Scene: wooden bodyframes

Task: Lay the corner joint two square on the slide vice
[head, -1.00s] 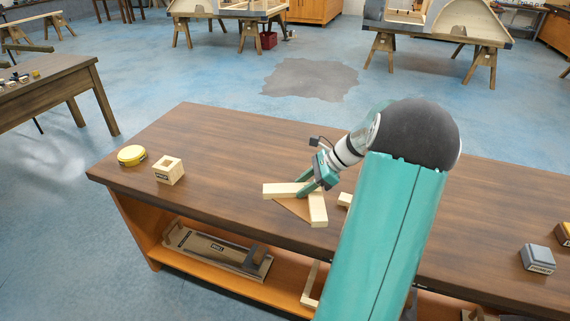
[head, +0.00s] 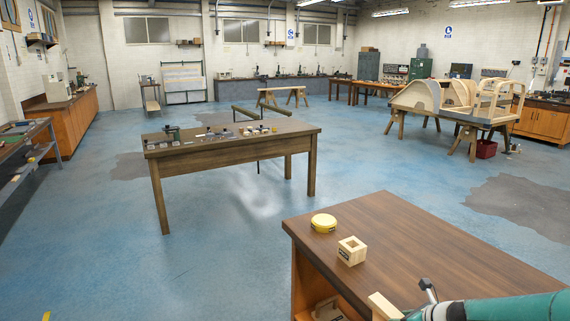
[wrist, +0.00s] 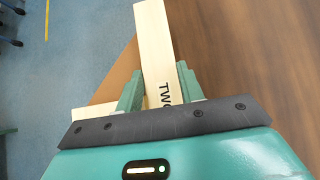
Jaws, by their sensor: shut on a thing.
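My gripper (wrist: 160,84) is shut on the corner joint two (wrist: 153,35), a pale wooden L with a brown web between its bars. One bar, lettered "TWO" in part, runs up between the fingers in the wrist view; the other goes off to the left behind them. In the head view only a pale end of the joint (head: 384,305) shows at the bottom edge beside my arm. I cannot pick out the slide vice for sure in any view.
A second table (head: 235,150) farther off carries several small items and bars. Blue floor (head: 240,250) lies open between them.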

